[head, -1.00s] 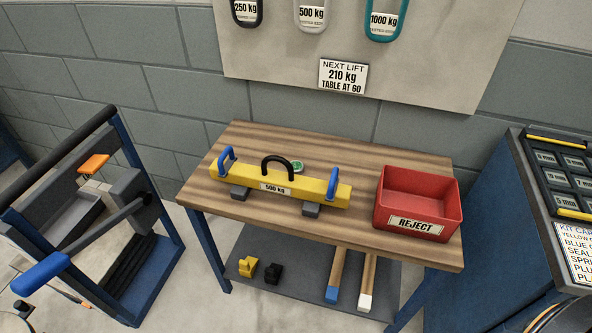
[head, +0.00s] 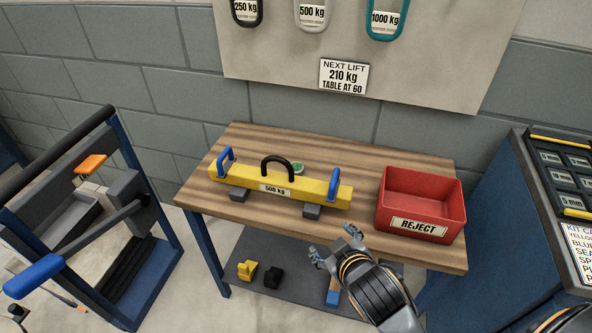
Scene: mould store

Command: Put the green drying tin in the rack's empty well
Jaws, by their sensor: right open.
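My right gripper (head: 334,244) is open and empty. It is in front of the wooden table's front edge, left of and below the red bin, with its fingers pointing to the upper left. A small green round thing (head: 298,169) shows on the table behind the yellow lifting beam (head: 310,186); the beam partly hides it, and I cannot tell whether it is the green drying tin. I cannot make out a rack with an empty well. My left gripper is not in view.
The wooden table (head: 250,148) carries the beam on grey blocks and a red REJECT bin (head: 418,226) at its right. The lower shelf (head: 250,250) holds small yellow and black pieces. A blue-framed press (head: 165,250) stands left, a blue cabinet (head: 500,230) right.

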